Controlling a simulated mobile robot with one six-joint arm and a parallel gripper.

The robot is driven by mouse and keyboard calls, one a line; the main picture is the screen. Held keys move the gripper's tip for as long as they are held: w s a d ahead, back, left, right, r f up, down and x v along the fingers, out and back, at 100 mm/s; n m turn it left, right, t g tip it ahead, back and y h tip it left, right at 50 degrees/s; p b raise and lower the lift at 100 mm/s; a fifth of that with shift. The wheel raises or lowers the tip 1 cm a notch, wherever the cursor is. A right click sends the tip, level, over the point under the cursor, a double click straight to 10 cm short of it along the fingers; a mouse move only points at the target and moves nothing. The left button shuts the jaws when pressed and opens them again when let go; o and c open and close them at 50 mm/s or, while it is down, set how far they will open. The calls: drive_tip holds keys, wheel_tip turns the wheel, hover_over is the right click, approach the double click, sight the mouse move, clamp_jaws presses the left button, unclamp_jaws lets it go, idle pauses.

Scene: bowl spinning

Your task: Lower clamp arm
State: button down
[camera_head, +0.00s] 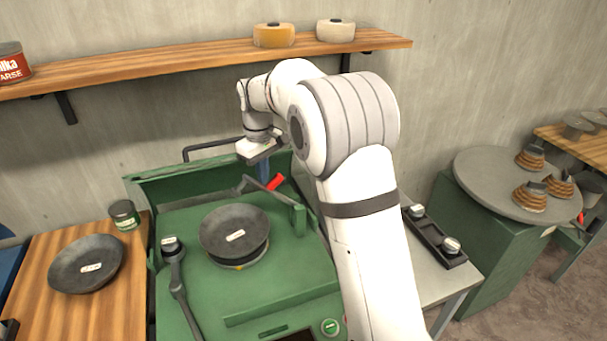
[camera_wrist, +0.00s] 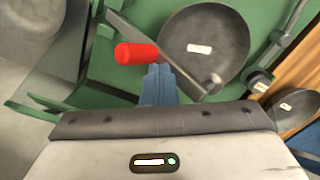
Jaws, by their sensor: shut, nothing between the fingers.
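The clamp arm (camera_head: 265,190) is a dark bar with a red handle (camera_head: 275,183), attached to a green post at the right of the green machine. In the wrist view the bar (camera_wrist: 185,68) slants beside the dark bowl (camera_wrist: 207,48), and the red handle (camera_wrist: 136,53) sticks out to the left. The bowl (camera_head: 233,230) sits on the machine's middle, its label facing up. My gripper (camera_head: 264,154) is above and behind the clamp arm. Its blue-grey fingers (camera_wrist: 158,72) are together and empty, close to the red handle in the picture; contact cannot be told.
A lever with a pale knob (camera_head: 170,243) stands left of the bowl. Another dark bowl (camera_head: 86,264) and a green can (camera_head: 124,214) are on the wooden table at left. A wooden shelf (camera_head: 190,58) runs behind my arm. A round grey table (camera_head: 480,175) is at right.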

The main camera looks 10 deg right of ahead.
sight(248, 177)
drive_tip(key=shift+s+a+f, duration=0.15)
drive_tip(key=shift+a+f, duration=0.55)
drive_tip(key=shift+a, duration=0.2)
drive_tip(key=shift+s+a+f+b, duration=0.2)
drive_tip(key=shift+a+f+b, duration=0.55)
drive_tip(key=shift+a+f, duration=0.2)
wheel_tip(248, 177, up, 12)
drive_tip(key=p, duration=0.9)
drive_tip(key=shift+r+p, duration=0.15)
drive_tip(key=shift+p, duration=0.15)
